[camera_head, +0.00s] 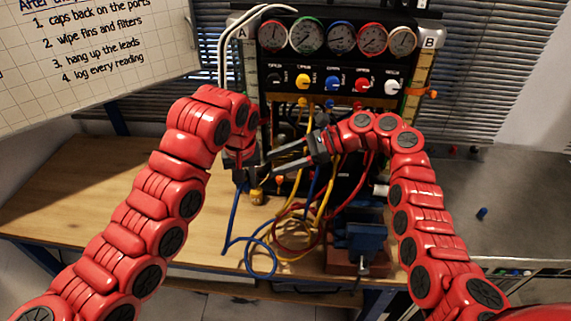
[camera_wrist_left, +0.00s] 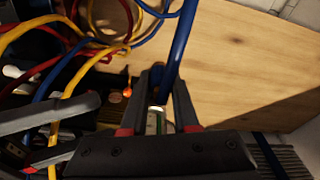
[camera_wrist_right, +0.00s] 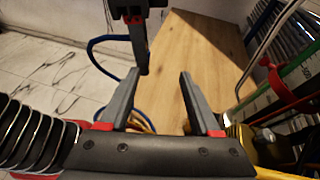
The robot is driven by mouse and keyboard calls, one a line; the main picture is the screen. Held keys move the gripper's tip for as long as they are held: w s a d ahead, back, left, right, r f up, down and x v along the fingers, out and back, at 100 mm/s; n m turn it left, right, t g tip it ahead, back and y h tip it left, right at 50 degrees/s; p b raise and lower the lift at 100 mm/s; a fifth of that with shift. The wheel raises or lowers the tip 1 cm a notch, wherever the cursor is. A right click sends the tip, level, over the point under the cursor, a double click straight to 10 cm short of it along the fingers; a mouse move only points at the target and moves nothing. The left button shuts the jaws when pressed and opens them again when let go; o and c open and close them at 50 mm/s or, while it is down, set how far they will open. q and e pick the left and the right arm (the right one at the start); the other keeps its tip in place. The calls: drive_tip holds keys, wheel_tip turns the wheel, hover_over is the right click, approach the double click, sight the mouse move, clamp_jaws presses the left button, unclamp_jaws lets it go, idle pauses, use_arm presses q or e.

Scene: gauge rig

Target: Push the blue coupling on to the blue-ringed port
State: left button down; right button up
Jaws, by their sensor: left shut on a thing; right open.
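My left gripper (camera_head: 244,178) is shut on the blue coupling, in front of the rig's lower left. I cannot make out the blue-ringed port.
The gauge rig (camera_head: 338,75) stands at the back of the wooden bench (camera_head: 120,200). Red and yellow hoses (camera_head: 300,225) tangle before it. A blue vise (camera_head: 358,240) stands at front right. A small brass fitting (camera_head: 257,197) stands near my left gripper. The bench's left side is clear.

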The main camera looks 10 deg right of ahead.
drive_tip(key=shift+g, duration=0.5)
drive_tip(key=x, duration=0.3)
drive_tip(key=s+x, duration=0.1)
drive_tip(key=x, duration=0.3)
drive_tip(key=s+x, duration=0.1)
drive_tip(key=x, duration=0.3)
drive_tip(key=shift+d+f, duration=0.1)
clamp_jaws()
unclamp_jaws()
drive_tip(key=v, duration=1.2)
